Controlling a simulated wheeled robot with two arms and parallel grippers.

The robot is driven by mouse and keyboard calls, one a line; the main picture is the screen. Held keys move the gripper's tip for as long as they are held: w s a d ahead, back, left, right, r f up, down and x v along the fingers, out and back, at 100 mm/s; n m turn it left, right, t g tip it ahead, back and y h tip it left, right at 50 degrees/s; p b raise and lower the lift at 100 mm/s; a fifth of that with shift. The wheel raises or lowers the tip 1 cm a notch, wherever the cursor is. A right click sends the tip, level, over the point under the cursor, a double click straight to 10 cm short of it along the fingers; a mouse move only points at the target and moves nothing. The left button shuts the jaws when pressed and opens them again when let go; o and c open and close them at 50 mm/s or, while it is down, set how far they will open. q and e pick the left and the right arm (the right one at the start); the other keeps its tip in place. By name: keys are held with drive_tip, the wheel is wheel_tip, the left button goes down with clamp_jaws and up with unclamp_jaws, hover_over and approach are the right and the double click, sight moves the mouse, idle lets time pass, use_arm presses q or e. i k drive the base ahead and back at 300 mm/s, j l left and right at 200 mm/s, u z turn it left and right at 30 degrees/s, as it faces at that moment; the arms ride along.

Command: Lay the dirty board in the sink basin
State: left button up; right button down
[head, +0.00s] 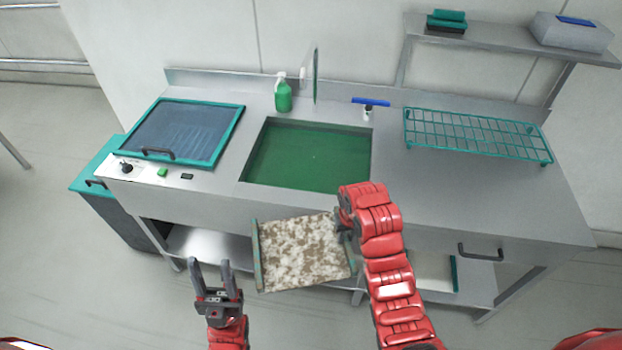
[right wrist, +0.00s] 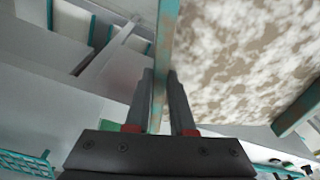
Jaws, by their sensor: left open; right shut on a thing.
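The dirty board (head: 302,252) is white with brown blotches and has green strips along two opposite ends. My right gripper (head: 347,228) is shut on its right-hand end and holds it in the air in front of the counter's front edge. In the right wrist view the fingers (right wrist: 160,105) pinch the green strip, and the board's blotched face (right wrist: 240,60) is to the right. The sink basin (head: 308,155) is a green-floored rectangle in the counter, behind the board, and looks empty. My left gripper (head: 214,275) is open and empty, left of the board and apart from it.
A green-framed dark panel (head: 180,130) is left of the basin. A green spray bottle (head: 283,95) and a tap (head: 315,75) stand behind it. A green wire rack (head: 476,135) is on the right.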

sight(301, 177)
drive_tip(key=i, duration=1.45)
